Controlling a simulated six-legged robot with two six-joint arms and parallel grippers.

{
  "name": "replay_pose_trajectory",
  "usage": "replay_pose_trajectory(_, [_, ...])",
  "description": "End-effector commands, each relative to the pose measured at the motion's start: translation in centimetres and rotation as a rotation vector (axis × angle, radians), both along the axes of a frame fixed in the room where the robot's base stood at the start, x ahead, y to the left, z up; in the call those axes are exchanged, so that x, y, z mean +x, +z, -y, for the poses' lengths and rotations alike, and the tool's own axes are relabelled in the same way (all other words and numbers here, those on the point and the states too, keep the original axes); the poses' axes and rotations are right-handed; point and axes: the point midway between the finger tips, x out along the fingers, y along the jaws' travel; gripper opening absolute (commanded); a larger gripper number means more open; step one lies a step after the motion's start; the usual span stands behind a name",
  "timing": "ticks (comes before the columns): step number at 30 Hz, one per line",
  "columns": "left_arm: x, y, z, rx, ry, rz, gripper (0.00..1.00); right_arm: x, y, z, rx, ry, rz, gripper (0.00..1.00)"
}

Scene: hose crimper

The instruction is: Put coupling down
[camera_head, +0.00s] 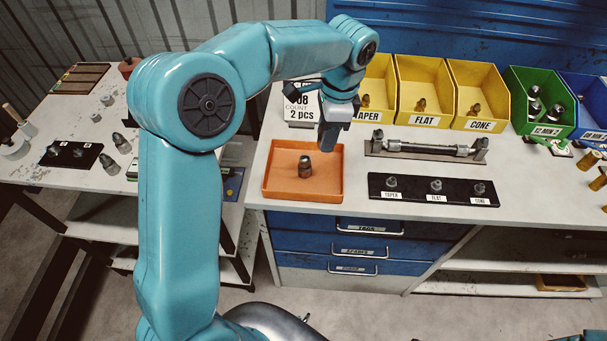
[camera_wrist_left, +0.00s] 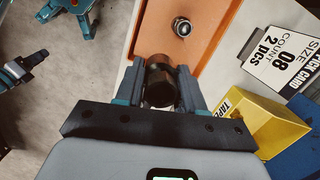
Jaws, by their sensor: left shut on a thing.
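My left gripper (camera_head: 328,140) hangs pointing down over the right part of the orange tray (camera_head: 265,186). In the left wrist view its fingers are shut on a dark metal coupling (camera_wrist_left: 158,84), held between them. In the head view this held coupling is hidden by the gripper. Another metal coupling (camera_head: 305,168) stands upright in the middle of the tray; it also shows in the left wrist view (camera_wrist_left: 182,27), apart from the held one. My right gripper cannot be made out.
Behind the tray stands a white count card (camera_head: 300,112). Yellow bins (camera_head: 424,95) and a green bin (camera_head: 540,100) line the back. A hose fixture (camera_head: 425,148) and a black labelled rack (camera_head: 410,190) lie to the right. The tray's left part is clear.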

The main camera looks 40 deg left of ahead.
Motion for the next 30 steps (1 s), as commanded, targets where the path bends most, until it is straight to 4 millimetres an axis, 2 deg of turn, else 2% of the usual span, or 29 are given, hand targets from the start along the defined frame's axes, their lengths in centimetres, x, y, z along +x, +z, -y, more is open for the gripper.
replay_pose_trajectory(3, [0.8, 1.3, -2.6, 0.002, -0.309, 0.005, 0.03, 0.0, -0.7, 0.0, 0.0, -0.001, 0.0, 0.43])
replay_pose_trajectory(9, [1.5, 3.6, -6.4, 0.002, -0.792, 0.004, 0.03, 0.0, -1.3, 0.0, 0.0, 0.0, 0.001, 0.43])
replay_pose_trajectory(11, [1.5, 4.1, -7.3, 0.002, -0.902, 0.004, 0.03, 0.0, -1.4, 0.0, 0.0, 0.0, 0.001, 0.43])
replay_pose_trajectory(12, [1.5, 4.4, -7.7, 0.003, -0.964, 0.003, 0.0, 0.0, -1.5, 0.0, 0.0, 0.0, 0.001, 0.43])
replay_pose_trajectory(17, [1.4, 5.0, -8.9, 0.001, -1.119, 0.002, 0.0, 0.0, -1.7, 0.0, 0.0, 0.0, 0.001, 0.43])
replay_pose_trajectory(20, [1.4, 4.0, -9.1, -0.001, -1.15, -0.001, 0.0, 0.0, -1.9, 0.0, 0.0, 0.0, 0.001, 0.43])
replay_pose_trajectory(30, [1.1, -5.6, -9.3, -0.004, -1.155, -0.005, 0.0, 0.0, -2.4, 0.0, 0.0, 0.0, 0.001, 0.43])
